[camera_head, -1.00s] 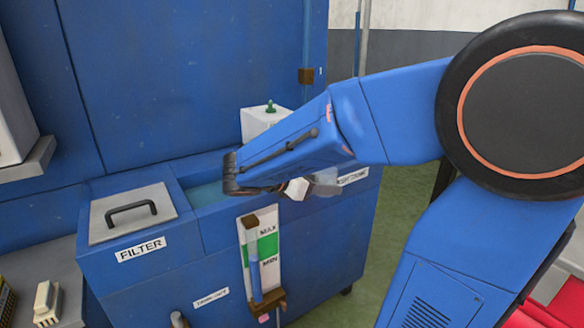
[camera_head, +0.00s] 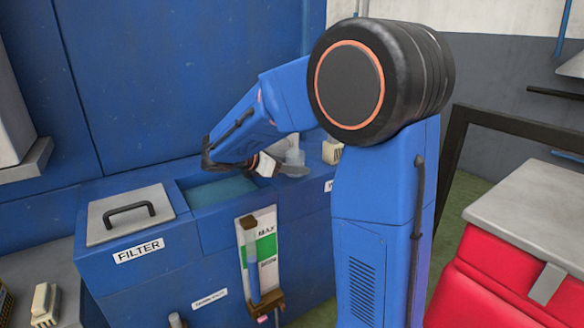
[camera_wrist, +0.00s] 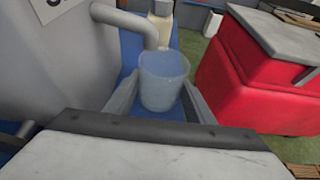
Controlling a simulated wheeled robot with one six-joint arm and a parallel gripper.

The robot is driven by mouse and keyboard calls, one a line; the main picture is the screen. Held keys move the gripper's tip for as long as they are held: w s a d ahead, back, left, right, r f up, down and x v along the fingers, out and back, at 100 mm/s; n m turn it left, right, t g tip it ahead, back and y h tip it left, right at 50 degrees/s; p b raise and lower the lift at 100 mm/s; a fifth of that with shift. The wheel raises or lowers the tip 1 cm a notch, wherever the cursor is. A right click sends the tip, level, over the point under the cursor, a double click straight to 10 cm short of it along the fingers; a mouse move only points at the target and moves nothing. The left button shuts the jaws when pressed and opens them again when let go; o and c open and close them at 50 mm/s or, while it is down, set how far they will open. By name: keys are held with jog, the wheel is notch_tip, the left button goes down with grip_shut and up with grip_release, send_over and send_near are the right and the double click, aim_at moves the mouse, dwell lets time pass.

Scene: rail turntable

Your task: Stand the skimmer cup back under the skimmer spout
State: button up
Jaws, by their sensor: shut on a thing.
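The skimmer cup (camera_wrist: 163,82) is clear, bluish and upright in the wrist view, between the two grey fingers of my gripper (camera_wrist: 158,100). My gripper is shut on it. In the head view the cup (camera_head: 294,156) shows small beside my gripper (camera_head: 278,167), above the right part of the blue tank. The skimmer spout (camera_wrist: 136,22) is a grey pipe that bends down from a grey body (camera_wrist: 55,65). Its end appears just behind the cup's rim; I cannot tell whether it is directly over the cup. My arm hides the skimmer in the head view.
The blue tank has an open coolant well (camera_head: 220,190), a FILTER lid (camera_head: 130,212) with a black handle, and a MAX/MIN level gauge (camera_head: 262,255). A cream container (camera_wrist: 160,25) stands beyond the cup. A red cabinet (camera_wrist: 238,72) stands to the right.

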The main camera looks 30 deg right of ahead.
jog(key=shift+w+f, duration=0.1)
jog(key=shift+w, duration=0.45)
jog(key=shift+s+f, duration=0.1)
jog(key=shift+f, duration=0.1)
jog(key=shift+f, duration=0.15)
jog(key=o, duration=1)
